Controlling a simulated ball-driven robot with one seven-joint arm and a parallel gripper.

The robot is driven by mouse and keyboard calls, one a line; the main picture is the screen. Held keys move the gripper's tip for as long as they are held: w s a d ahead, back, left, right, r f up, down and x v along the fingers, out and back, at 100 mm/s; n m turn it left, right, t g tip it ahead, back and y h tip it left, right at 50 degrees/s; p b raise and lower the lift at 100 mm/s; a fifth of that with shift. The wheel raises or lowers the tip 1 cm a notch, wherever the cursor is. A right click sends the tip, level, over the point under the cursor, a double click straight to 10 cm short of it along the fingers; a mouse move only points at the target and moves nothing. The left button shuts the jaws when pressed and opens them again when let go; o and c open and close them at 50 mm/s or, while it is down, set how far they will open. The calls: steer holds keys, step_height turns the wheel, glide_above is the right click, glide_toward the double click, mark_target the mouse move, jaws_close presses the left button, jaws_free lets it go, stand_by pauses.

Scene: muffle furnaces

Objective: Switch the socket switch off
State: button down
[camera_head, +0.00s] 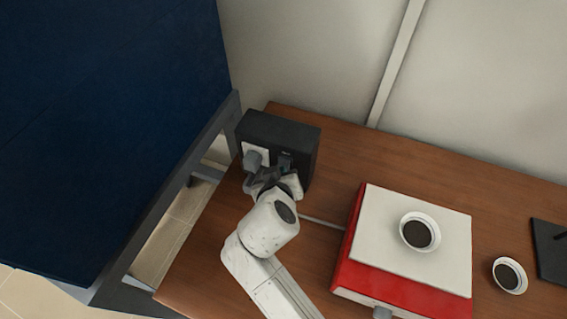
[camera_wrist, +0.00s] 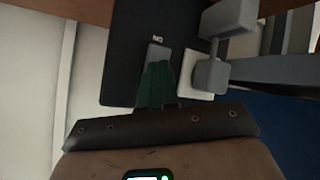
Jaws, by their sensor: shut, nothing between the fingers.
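The black socket box (camera_head: 292,130) stands at the back left of the wooden table. Its front carries a white socket plate with a grey plug (camera_head: 252,157) in it. In the wrist view the grey switch (camera_wrist: 158,51) sits on the black face (camera_wrist: 125,50) beside the white plate (camera_wrist: 195,72), with a small white label next to it. My gripper (camera_head: 274,172) is at the front of the box. In the wrist view its green fingers (camera_wrist: 155,83) are together and empty, with their tips at the switch. They overlap part of it; I cannot tell whether they touch.
The grey plug (camera_wrist: 213,74) and its cord are close beside my fingers. A red and white device (camera_head: 375,210) with a cup of dark material (camera_head: 419,232) stands to the right. Another cup (camera_head: 509,275) lies farther right. A dark blue panel (camera_head: 110,110) is at left.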

steer(key=shift+s+a, duration=0.1)
steer(key=shift+s, duration=0.05)
steer(key=shift+s+a, duration=0.2)
steer(key=shift+s, duration=0.35)
steer(key=s, duration=0.1)
steer(key=s+a, duration=0.1)
steer(key=s, duration=0.2)
steer(key=shift+s+a+f, duration=0.35)
steer(key=shift+f, duration=0.05)
stand_by(0.6)
